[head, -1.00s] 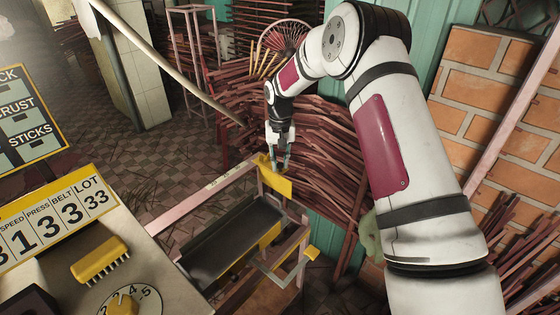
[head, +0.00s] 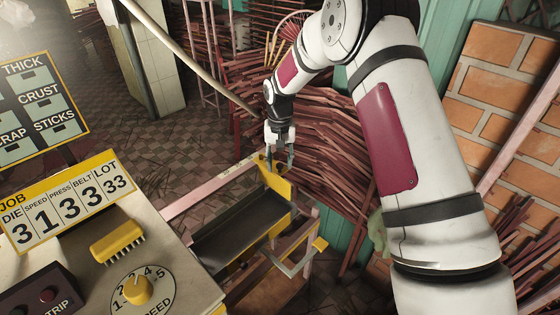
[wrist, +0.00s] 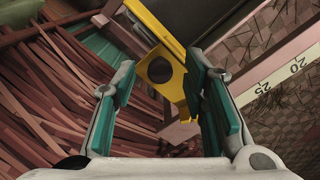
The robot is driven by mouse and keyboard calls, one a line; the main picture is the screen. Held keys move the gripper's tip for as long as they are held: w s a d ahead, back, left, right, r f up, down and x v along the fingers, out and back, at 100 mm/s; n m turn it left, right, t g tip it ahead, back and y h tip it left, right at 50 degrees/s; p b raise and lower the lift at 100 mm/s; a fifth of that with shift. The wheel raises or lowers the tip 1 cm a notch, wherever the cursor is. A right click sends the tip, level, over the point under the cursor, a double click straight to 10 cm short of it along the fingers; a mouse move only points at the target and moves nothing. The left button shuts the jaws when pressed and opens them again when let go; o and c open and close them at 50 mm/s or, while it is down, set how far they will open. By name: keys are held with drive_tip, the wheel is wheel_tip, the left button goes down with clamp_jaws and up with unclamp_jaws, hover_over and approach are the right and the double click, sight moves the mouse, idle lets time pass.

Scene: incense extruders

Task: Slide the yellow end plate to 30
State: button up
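The yellow end plate (head: 279,187) stands upright at the far end of the dark belt trough (head: 236,228). The wrist view shows its yellow tab with a round hole (wrist: 178,88). My gripper (head: 277,160) is over the plate's upper edge, pointing down. In the wrist view my gripper (wrist: 163,95) is open, with teal-padded fingers on either side of the tab. The tab lies nearer the right finger; I cannot tell whether they touch. A pale scale rail (wrist: 283,78) shows 20 and 25. The 30 mark is not visible.
A bundle of reddish sticks (head: 330,150) lies close behind my gripper. The machine panel with a yellow speed knob (head: 137,290) and a job board (head: 68,205) stand at the left. Tiled floor (head: 165,135) is open beyond the rail.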

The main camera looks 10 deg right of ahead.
drive_tip(key=shift+r, duration=0.15)
wheel_tip(320, 180, up, 12)
idle(0.5)
drive_tip(key=s+d+r+n+t, duration=0.1)
drive_tip(key=s+d+r+t, duration=0.15)
drive_tip(key=s+r, duration=1.35)
drive_tip(key=s+d+n+t, duration=0.1)
drive_tip(key=s+d+t, duration=0.1)
drive_tip(key=s, duration=2)
drive_tip(key=shift+s+d, duration=0.25)
drive_tip(key=shift+s, duration=0.1)
drive_tip(key=shift+t, duration=0.25)
drive_tip(key=shift+c, duration=0.5)
